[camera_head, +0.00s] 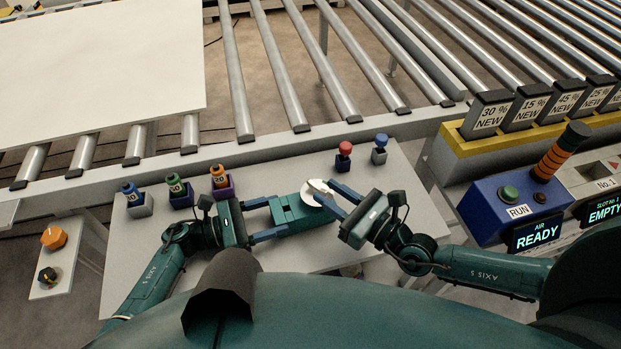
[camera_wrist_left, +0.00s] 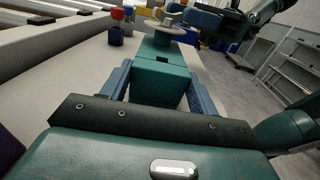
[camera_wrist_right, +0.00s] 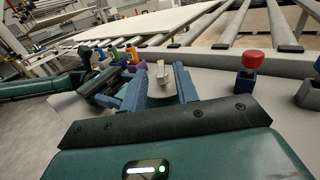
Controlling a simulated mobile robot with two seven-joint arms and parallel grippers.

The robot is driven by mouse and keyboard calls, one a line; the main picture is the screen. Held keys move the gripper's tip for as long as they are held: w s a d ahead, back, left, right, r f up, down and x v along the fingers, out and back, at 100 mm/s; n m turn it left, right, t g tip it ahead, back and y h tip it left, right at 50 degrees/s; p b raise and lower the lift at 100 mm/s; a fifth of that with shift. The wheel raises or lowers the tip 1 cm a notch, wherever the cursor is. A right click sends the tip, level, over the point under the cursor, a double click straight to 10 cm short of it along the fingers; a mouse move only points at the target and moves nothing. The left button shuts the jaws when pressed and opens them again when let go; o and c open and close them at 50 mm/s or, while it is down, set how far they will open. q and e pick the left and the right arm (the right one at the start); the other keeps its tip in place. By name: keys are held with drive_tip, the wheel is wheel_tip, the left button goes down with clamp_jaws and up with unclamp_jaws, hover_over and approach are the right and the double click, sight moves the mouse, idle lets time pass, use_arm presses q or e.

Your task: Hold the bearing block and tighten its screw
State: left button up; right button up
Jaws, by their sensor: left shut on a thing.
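The teal bearing block (camera_head: 298,220) lies on the grey bench, and it also shows in the left wrist view (camera_wrist_left: 160,76). My left gripper (camera_head: 276,217) is shut on it from the left, with one blue finger along each side. A pale round disc with a small upright metal head, which looks like the screw (camera_head: 316,188), sits at the block's right end. It also shows in the right wrist view (camera_wrist_right: 161,78). My right gripper (camera_head: 327,191) is open, its blue fingers either side of the screw head. Contact between the fingers and the disc cannot be told.
A red knob (camera_head: 345,149) and a blue knob (camera_head: 380,142) stand behind the block. A roller conveyor runs behind; a blue control box (camera_head: 500,205) is at right.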

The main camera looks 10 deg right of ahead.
sight(308, 179)
drive_tip(key=x, duration=0.6)
drive_tip(key=shift+c, duration=0.2)
clamp_jaws()
